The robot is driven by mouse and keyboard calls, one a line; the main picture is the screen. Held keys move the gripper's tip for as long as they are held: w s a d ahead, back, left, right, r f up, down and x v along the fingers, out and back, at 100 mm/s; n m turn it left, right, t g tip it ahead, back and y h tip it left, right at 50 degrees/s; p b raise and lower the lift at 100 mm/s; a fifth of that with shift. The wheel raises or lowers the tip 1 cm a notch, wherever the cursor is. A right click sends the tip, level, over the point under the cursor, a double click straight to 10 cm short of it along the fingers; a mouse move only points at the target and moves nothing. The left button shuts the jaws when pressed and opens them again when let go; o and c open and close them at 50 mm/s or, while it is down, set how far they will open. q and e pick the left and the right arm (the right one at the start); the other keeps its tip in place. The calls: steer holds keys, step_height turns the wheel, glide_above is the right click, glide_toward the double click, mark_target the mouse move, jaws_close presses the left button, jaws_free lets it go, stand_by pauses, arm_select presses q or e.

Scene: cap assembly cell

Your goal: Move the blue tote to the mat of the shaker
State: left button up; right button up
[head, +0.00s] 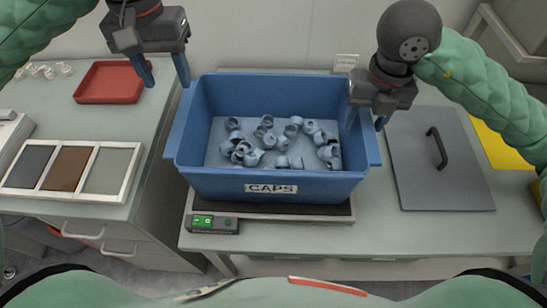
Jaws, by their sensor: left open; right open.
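The blue tote (222,185) has a CAPS label on its front wall and holds several loose grey-blue caps (243,153). My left gripper (167,84) is open and empty, near the tote's back left corner and apart from the caps. My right gripper (366,122) is open at the tote's right rim. Its fingers appear on either side of that rim; I cannot tell whether they touch it.
A grey plate with a black handle (440,183) lies right of the tote, with a yellow sheet (502,150) beyond. On the left bench are a red tray (110,82), several small white-grey pieces (45,71) and a three-panel tray (131,190). A small sign (346,62) stands behind the tote.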

steer(key=shift+d+r, duration=0.2)
steer(key=shift+r, duration=3.55)
